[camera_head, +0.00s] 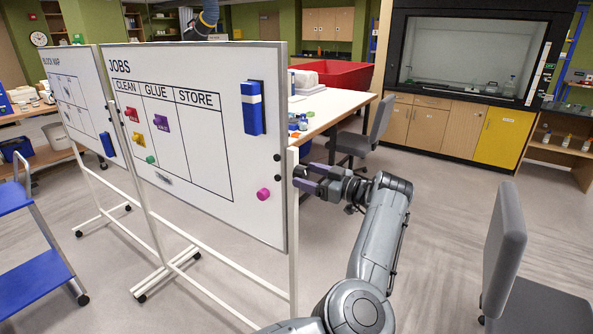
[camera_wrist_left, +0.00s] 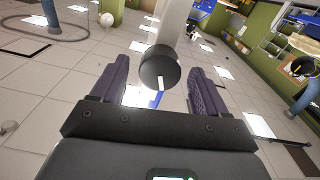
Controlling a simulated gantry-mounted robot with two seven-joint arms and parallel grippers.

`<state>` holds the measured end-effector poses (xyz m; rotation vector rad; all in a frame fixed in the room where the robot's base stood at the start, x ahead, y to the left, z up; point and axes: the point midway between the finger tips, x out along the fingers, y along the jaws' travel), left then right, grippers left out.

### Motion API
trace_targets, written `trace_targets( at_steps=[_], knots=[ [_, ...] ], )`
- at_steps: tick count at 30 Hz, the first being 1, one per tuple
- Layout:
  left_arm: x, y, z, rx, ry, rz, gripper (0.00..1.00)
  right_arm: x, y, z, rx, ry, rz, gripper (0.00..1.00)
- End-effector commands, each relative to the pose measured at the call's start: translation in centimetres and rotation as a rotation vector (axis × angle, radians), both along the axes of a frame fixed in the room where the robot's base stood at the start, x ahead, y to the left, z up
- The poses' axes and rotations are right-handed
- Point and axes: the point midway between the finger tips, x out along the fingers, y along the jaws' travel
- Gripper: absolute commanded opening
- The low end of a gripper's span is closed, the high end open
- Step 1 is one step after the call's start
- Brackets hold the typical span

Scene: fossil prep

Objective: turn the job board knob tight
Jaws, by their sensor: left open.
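The job board (camera_head: 212,185) is a white board headed JOBS on a white wheeled stand. Its black round knob (camera_wrist_left: 160,68) with a white mark shows in the left wrist view, in front of a pale post. The mark points almost straight down in that view. In the head view the knob (camera_head: 299,171) is a small dark shape at the post by the board's right edge. My left gripper (camera_head: 302,179) is open, with its purple fingers on either side of the knob. In the wrist view gaps show between knob and both fingers (camera_wrist_left: 158,75). My right gripper is not in view.
A second board (camera_head: 80,95) headed BLOCK MAP stands at the left. Coloured magnets and a blue eraser (camera_head: 252,107) are on the job board. A white table (camera_head: 338,105) with a red tub (camera_head: 335,74) stands behind. Grey chairs (camera_head: 507,245) stand at right and behind.

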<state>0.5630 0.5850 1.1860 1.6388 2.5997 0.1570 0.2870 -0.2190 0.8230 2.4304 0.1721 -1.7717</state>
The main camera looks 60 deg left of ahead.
Motion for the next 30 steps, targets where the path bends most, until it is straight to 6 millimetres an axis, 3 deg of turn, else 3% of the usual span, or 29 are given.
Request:
trace_targets(
  at_steps=[9,22,30],
  knots=[
    [-1.7,3.5,0.0,0.001,0.0,0.0,0.74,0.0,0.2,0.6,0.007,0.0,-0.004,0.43],
    [-2.0,4.1,0.0,0.0,0.0,-0.001,0.74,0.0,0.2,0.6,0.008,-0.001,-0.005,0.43],
    [-1.9,4.1,0.0,0.0,0.0,-0.001,0.34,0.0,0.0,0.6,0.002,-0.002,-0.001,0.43]
  ],
)
